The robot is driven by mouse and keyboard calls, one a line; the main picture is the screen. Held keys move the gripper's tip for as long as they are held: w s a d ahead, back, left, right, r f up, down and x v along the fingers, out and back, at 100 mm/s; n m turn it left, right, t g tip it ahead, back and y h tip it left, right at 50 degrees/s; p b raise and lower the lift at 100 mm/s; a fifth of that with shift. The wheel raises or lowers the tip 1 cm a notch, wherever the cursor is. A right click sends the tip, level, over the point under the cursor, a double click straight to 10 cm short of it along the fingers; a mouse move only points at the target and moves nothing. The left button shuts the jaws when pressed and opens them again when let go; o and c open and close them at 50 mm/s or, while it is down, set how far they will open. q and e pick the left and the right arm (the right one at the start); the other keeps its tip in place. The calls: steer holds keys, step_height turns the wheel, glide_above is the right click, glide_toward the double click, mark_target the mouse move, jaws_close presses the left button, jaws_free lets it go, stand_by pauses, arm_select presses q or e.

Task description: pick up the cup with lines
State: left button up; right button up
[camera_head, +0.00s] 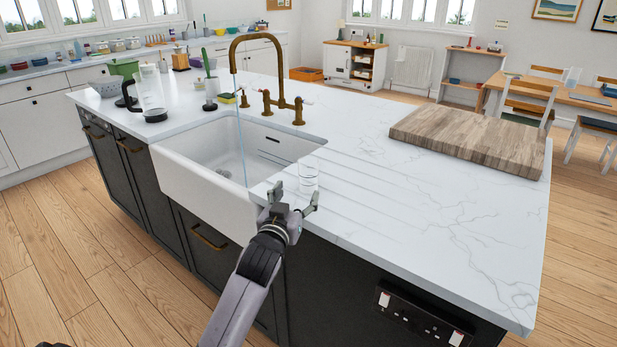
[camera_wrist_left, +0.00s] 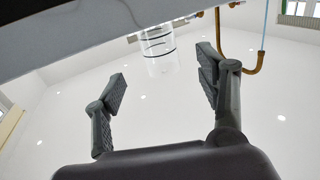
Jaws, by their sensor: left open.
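The cup with lines (camera_head: 308,174) is a clear glass standing on the white worktop, just right of the sink near the front edge. In the left wrist view, which is upside down, the cup (camera_wrist_left: 158,45) shows dark rings around its clear wall. My left gripper (camera_head: 294,196) is at the front edge of the worktop, open, with the cup just beyond its fingertips. In the wrist view the open fingers (camera_wrist_left: 163,74) are spread wide, with the cup ahead between their lines and nothing held. My right gripper is not in view.
The white sink (camera_head: 205,180) with running water from the brass tap (camera_head: 262,75) lies left of the cup. A wooden board (camera_head: 470,135) is at the right back. A glass jug (camera_head: 150,95) stands at the far left. The worktop right of the cup is clear.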

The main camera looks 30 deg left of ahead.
mark_target(306, 181)
arm_select(q)
steer(key=x, duration=0.4)
steer(key=shift+w+a, duration=0.1)
steer(key=shift+w, duration=0.25)
steer(key=shift+f+p+x, duration=0.1)
steer(key=shift+f+x, duration=0.1)
steer(key=shift+x, duration=0.8)
steer(key=shift+f+p+x, duration=0.1)
steer(key=shift+f+x, duration=0.1)
steer(key=shift+x, duration=0.75)
steer(key=shift+f+p+x, duration=0.1)
steer(key=shift+f+x, duration=0.1)
steer(key=shift+x, duration=0.8)
steer(key=shift+c, duration=0.2)
steer(key=c, duration=1.3)
steer(key=shift+r, duration=0.15)
